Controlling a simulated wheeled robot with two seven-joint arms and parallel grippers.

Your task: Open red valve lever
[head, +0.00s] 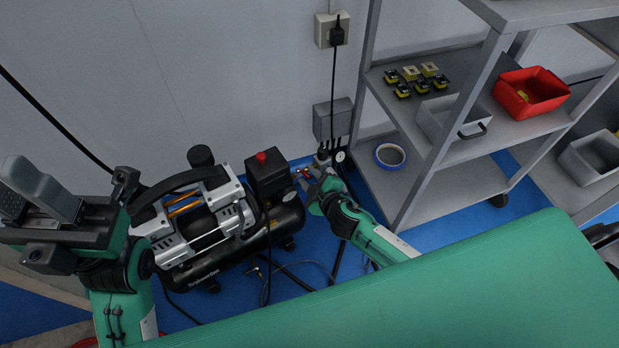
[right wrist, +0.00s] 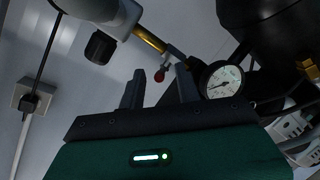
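The red valve lever shows in the right wrist view as a small red tip (right wrist: 159,75) below a brass fitting (right wrist: 150,40). My right gripper (right wrist: 158,78) is open, its two dark fingers apart on either side of the red tip in the picture. I cannot tell whether either finger touches it. In the head view my right gripper (head: 310,178) is at the right end of the black air compressor (head: 200,262), and the lever is too small to make out surely. My left gripper (head: 42,190) is raised at the far left, empty, its fingers apart.
A pressure gauge (right wrist: 221,80) is close to the right finger. A red knob (head: 262,157) tops the compressor's black box. A grey shelf (head: 450,190) with a red bin (head: 531,92) stands to the right. Hoses lie on the blue floor. A green surface (head: 430,300) fills the foreground.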

